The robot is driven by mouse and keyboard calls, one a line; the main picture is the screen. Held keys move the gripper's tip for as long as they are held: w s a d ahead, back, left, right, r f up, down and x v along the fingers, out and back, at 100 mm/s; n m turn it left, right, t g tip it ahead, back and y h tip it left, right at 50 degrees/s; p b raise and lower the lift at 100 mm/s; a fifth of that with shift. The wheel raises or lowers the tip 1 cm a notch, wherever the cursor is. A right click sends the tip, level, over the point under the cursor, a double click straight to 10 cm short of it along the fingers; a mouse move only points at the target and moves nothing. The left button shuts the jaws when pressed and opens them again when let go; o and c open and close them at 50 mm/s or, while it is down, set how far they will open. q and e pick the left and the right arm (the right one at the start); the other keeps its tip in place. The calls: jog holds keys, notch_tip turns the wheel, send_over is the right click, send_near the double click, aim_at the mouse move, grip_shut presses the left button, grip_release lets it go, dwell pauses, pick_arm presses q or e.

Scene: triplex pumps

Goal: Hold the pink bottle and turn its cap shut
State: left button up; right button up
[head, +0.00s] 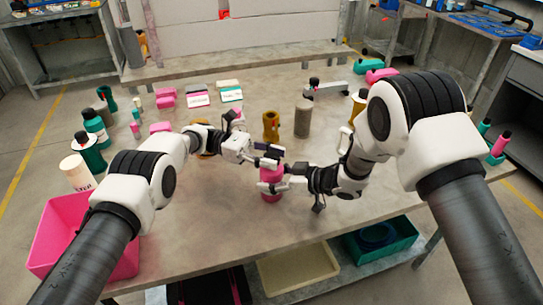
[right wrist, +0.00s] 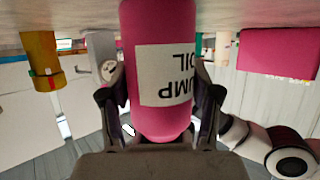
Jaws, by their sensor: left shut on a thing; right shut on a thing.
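The pink bottle (head: 271,196) is upright near the front middle of the table in the head view. In the right wrist view the bottle (right wrist: 157,28) appears upside down, with a white label reading PUMP OIL. My right gripper (head: 273,184) is shut around the bottle's body from the right; its fingers flank the bottle in the right wrist view (right wrist: 157,105). My left gripper (head: 268,158) is shut at the bottle's top, just above the right one. The cap is hidden by the left fingers, so I cannot tell how it sits.
A brown-gold part (head: 271,126) and a grey cylinder (head: 303,119) stand behind the bottle. Green bottles (head: 96,128) and pink blocks (head: 166,98) stand at the left. A pink bin (head: 62,222) is at the front left. The table's front edge is close to the bottle.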

aim_at(271, 155)
dwell(0.3)
pick_arm(q)
jog(key=o, duration=1.2)
jog(key=shift+r, duration=0.15)
notch_tip(271, 155, up, 10)
jog(key=shift+f, duration=0.1)
